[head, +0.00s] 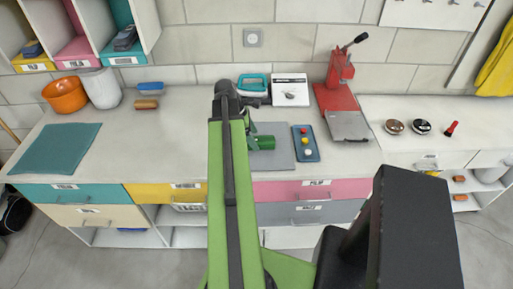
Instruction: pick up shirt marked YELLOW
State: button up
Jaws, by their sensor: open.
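A yellow cloth (496,68) hangs at the far right edge of the head view, cut off by the frame. It may be the shirt, but no mark can be read on it. My green and black arm rises through the middle of the view and bends over the white counter.
The counter (180,120) carries an orange bowl (66,95), a white pot (101,88), a teal cloth (58,149), a red press (341,85) and a blue tray (306,143). Coloured drawers lie below. A lower counter (460,110) on the right holds small round items.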

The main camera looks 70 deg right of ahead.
jog(key=shift+x, duration=0.8)
jog(key=shift+r, duration=0.15)
jog(key=c, duration=1.5)
